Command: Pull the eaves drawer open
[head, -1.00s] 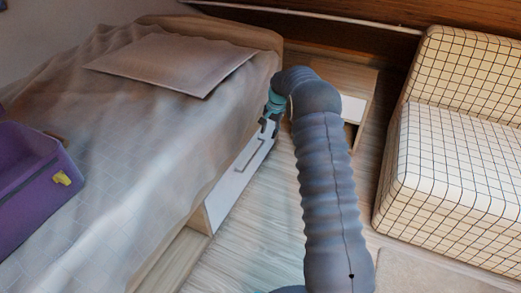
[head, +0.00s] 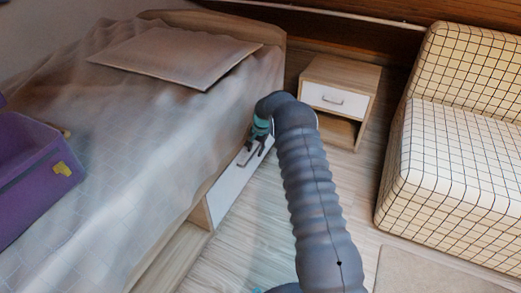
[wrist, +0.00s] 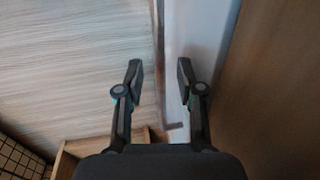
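The drawer with a white front (head: 232,188) is in the bed's side, low above the floor. In the wrist view its white face (wrist: 202,35) runs down the middle, and a thin bar, seemingly its handle (wrist: 160,50), stands along it. My gripper (head: 254,146) is at the upper part of this front in the head view. In the wrist view my gripper (wrist: 159,78) is open, with one finger each side of the bar's line. I see no clear contact. My gripper partly hides the handle in the head view.
A nightstand (head: 352,75) with a white drawer stands beyond my arm. A checked sofa (head: 450,150) is at the right. A purple box (head: 35,175) and a pillow (head: 172,55) lie on the bed (head: 110,150). The floor between bed and sofa is clear.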

